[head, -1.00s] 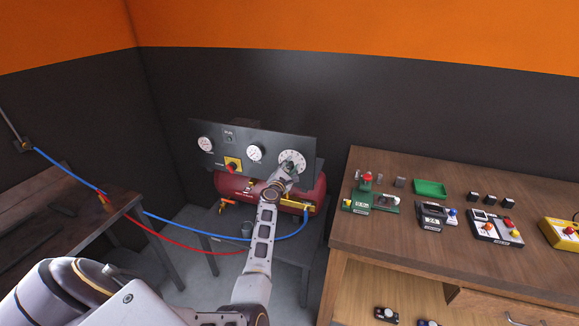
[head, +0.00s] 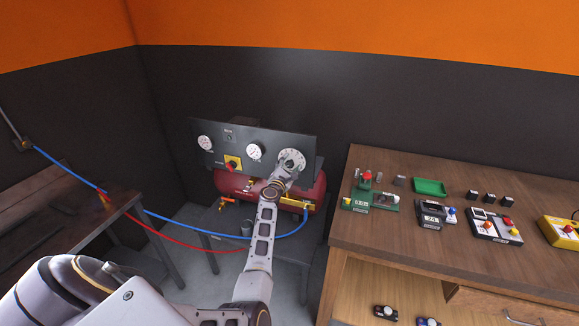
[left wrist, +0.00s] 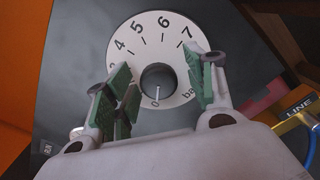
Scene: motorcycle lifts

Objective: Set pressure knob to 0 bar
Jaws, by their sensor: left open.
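The pressure knob (left wrist: 158,82) is a dark round knob at the middle of a white dial (left wrist: 130,45) with black numbers. Its white pointer line points down in the left wrist view, at or very near the 0 mark. In the head view the dial (head: 292,158) is at the right end of the dark panel (head: 270,143). My left gripper (left wrist: 166,90) is open, its green-padded fingers on either side of the knob with gaps showing. In the head view the left gripper (head: 288,170) is just in front of the dial's lower part. My right gripper is not in view.
The panel also carries two gauges (head: 205,143) (head: 254,151) and a red-and-yellow switch (head: 233,163). A red tank (head: 230,183) sits below, with blue (head: 190,233) and red (head: 170,240) hoses. A wooden workbench (head: 400,245) with several devices stands at right.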

